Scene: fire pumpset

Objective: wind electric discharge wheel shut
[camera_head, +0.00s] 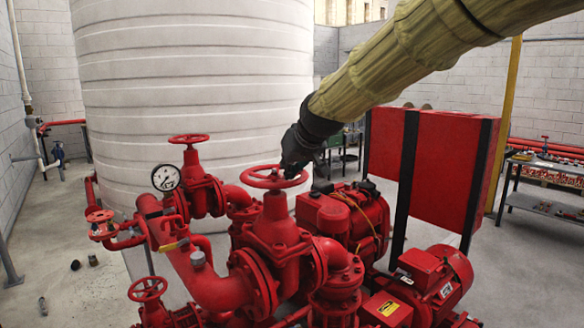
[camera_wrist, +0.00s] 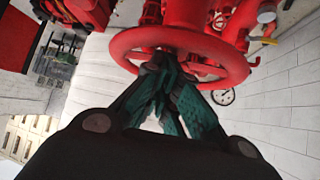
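The red handwheel (camera_head: 258,183) sits flat on top of the central red valve (camera_head: 277,235) in the head view. I take it as the electric discharge wheel, though no label shows. My gripper (camera_head: 291,171) reaches down from the upper right to the right-hand far side of its rim. In the wrist view, the wheel's rim (camera_wrist: 240,75) crosses the upper part. The teal-padded fingers of my gripper (camera_wrist: 172,72) come together at the rim and appear shut on it. The exact contact at the fingertips is partly hidden.
Other red handwheels stand behind left (camera_head: 188,139), at left (camera_head: 100,216) and front left (camera_head: 147,289). A pressure gauge (camera_head: 166,178) is beside them. A red motor (camera_head: 437,283) is at lower right, a red panel (camera_head: 465,165) behind. A white tank (camera_head: 190,75) fills the back.

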